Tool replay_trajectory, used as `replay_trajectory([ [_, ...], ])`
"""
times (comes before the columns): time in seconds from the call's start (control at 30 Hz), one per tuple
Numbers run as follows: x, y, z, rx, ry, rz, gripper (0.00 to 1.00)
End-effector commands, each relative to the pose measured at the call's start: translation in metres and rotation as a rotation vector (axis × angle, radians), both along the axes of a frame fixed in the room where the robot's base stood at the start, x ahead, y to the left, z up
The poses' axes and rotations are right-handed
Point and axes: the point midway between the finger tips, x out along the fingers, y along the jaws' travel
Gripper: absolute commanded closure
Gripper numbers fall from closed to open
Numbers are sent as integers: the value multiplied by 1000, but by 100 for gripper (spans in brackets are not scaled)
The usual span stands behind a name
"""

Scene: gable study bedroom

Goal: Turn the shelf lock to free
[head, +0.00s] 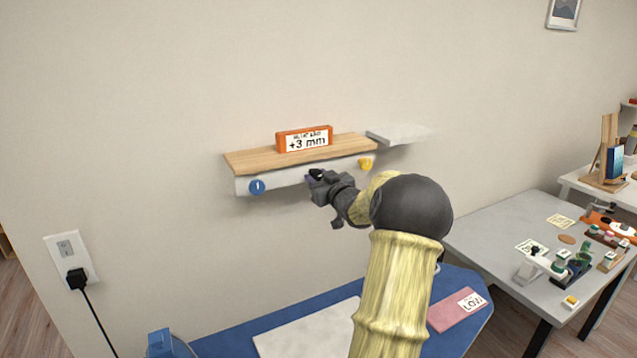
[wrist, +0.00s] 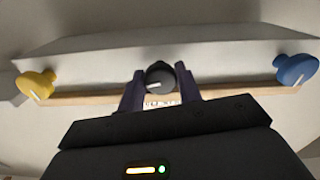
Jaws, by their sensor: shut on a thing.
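A wooden shelf (head: 245,160) with a pale front rail (head: 285,179) is on the wall. A dark round knob (wrist: 158,72) is in the middle of the rail, with a white pointer mark on it. In the wrist view a small label (wrist: 158,103) lies just below it, partly hidden and unreadable. My gripper (wrist: 160,82) is shut on the dark knob, one finger on each side. In the head view my gripper (head: 314,177) is at the middle of the rail and hides most of the knob.
A blue knob (head: 257,187) and a yellow knob (head: 366,163) sit near the rail's ends. An orange-framed "+3 mm" sign (head: 305,139) stands on the shelf. A grey ledge (head: 400,134) is to its right. A blue table (head: 230,340) is below.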

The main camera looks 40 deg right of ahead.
Motion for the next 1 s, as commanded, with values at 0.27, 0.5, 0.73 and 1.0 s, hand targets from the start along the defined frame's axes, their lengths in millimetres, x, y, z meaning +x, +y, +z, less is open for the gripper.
replay_trajectory([
  [0.27,1,1,-5,-220,69,2,88],
  [0.5,1,1,-5,-437,137,3,88],
  [0.73,1,0,-5,-646,203,3,88],
  [1.0,1,0,-4,-890,281,3,88],
])
